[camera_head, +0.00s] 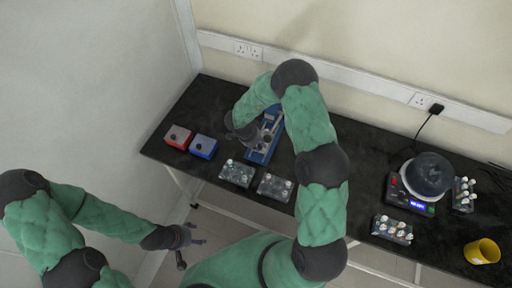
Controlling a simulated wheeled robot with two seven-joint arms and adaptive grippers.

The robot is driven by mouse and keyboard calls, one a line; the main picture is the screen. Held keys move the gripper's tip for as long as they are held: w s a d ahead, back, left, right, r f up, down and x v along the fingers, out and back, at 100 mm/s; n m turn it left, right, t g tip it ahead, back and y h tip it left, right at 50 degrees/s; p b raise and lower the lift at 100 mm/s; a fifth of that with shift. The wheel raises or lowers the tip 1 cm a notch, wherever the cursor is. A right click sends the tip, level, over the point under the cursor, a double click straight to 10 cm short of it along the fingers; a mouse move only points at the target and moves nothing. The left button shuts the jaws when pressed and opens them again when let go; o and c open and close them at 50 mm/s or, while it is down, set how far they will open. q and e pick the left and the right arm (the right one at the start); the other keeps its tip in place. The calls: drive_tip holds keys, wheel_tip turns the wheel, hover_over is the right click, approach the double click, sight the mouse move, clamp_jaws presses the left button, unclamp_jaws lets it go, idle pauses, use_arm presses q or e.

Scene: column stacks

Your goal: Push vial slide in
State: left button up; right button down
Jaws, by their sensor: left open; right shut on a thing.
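A blue device with a grey slide part (262,155) stands on the black bench, left of the middle. My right arm arches over it from the right. My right gripper (267,138) is at the device and shut on a part of it, apparently the vial slide. The gripper's dark body and wrist hide much of the contact, and the vial is too small to make out. My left gripper (186,246) is open and empty, low in front of the bench and away from the device.
A red box (178,137) and a blue box (203,147) sit left of the device. Clear vial racks (237,173) (274,187) lie in front of it. At the right are a domed machine (428,176), more racks (392,230) and a yellow cup (482,252).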

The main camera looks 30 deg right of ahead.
sight(263, 134)
drive_tip(key=w+d+p, duration=0.2)
drive_tip(key=d, duration=0.1)
drive_tip(key=shift+w+d+r, duration=0.15)
drive_tip(key=shift+w, duration=0.25)
drive_tip(key=shift+w+d, duration=0.25)
drive_tip(key=shift+d, duration=0.05)
drive_tip(key=shift+w+d, duration=0.1)
drive_tip(key=c, duration=1.3)
unclamp_jaws()
drive_tip(key=shift+c, duration=0.2)
drive_tip(key=shift+o, duration=1.2)
drive_tip(key=shift+d, duration=0.1)
